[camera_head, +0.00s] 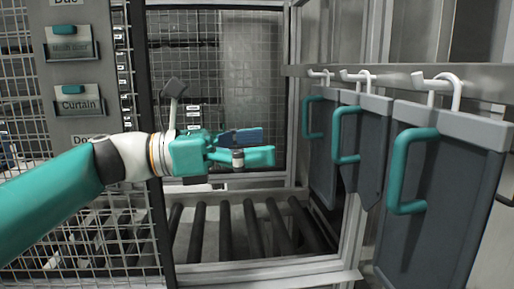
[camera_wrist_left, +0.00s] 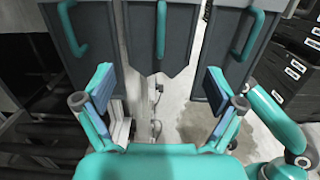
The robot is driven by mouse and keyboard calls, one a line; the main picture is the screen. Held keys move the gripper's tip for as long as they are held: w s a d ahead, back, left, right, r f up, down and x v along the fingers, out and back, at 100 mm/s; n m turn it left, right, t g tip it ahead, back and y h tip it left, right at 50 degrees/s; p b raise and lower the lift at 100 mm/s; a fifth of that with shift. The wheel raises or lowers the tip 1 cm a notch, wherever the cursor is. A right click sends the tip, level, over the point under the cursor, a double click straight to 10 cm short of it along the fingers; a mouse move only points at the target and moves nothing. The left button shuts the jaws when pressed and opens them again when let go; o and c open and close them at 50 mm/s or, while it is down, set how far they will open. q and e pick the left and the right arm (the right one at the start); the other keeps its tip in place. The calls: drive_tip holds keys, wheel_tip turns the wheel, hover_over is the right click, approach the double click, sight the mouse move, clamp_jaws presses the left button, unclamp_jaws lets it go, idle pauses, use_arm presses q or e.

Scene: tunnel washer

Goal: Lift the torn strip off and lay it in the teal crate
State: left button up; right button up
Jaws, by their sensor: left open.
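Three dark grey strips hang side by side from white hooks, each with a teal handle. The middle strip (camera_head: 371,165) ends in an uneven, pointed lower edge and looks like the torn one; it also shows in the left wrist view (camera_wrist_left: 176,52), shorter than its neighbours. My left gripper (camera_head: 266,147) is open and empty, left of the strips and apart from them. In the left wrist view its spread fingers (camera_wrist_left: 157,85) frame the middle strip's lower end. My right gripper and the teal crate are not in view.
The left strip (camera_head: 320,150) and right strip (camera_head: 440,200) hang close on either side. A metal rail (camera_head: 390,82) carries the hooks. Dark rollers (camera_head: 252,228) lie below my gripper, and a mesh panel (camera_head: 108,170) stands left. Black labelled boxes (camera_wrist_left: 290,62) stand beyond the strips.

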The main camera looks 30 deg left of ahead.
use_arm(q)
drive_tip(key=p+x, duration=0.1)
drive_tip(key=x, duration=0.9)
drive_tip(key=shift+p, duration=0.4)
drive_tip(key=shift+f, duration=0.1)
drive_tip(key=shift+c, duration=0.2)
clamp_jaws()
drive_tip(key=shift+r+p, duration=0.7)
idle(1.3)
